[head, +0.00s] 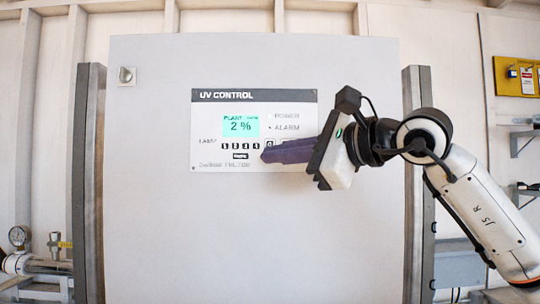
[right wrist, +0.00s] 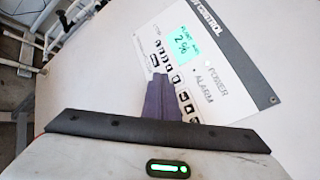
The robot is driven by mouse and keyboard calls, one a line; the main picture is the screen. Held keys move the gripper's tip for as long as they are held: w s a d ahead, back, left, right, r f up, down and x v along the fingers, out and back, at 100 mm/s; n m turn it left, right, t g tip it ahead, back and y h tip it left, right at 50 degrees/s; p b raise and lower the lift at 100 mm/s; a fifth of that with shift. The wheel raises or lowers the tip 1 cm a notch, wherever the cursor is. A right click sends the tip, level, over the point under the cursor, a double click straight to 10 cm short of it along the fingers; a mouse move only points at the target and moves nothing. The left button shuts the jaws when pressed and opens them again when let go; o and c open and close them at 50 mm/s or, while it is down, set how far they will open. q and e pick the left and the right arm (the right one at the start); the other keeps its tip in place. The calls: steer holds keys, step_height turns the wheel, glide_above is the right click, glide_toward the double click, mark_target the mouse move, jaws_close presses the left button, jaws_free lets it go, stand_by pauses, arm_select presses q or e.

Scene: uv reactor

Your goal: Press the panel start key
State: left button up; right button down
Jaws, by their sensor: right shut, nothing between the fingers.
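The UV CONTROL panel (head: 208,112) is a white plate with a dark title strip, on the front of a large pale cabinet. Its green screen (head: 240,126) reads 2 %; it also shows in the right wrist view (right wrist: 188,44). A row of small dark keys (head: 240,146) runs below the screen. My right gripper (head: 264,156) is shut and empty, its purple fingers pointing left across the lower right of the panel. In the right wrist view the fingertips (right wrist: 159,77) overlap the key area, with keys on both sides. Contact is unclear. The start key's label is not readable. My left gripper is out of view.
The cabinet door (head: 150,220) is flat and clear around the panel, with a small latch (head: 126,76) at upper left. Dark posts flank the cabinet. A gauge with pipes (head: 19,237) stands at lower left. A yellow box (head: 515,76) hangs at upper right.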

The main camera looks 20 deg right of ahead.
steer(key=shift+s+a+b, duration=0.15)
steer(key=shift+s+b, duration=0.15)
steer(key=shift+s, duration=0.35)
steer(key=shift+s+a+b, duration=0.25)
steer(key=shift+s+b, duration=0.1)
steer(key=shift+s, duration=0.45)
steer(key=shift+s+a+b, duration=0.2)
steer(key=shift+s+b, duration=0.1)
steer(key=shift+s, duration=0.5)
steer(key=shift+s+a+b, duration=0.25)
steer(key=shift+s+b, duration=0.1)
steer(key=shift+s, duration=0.45)
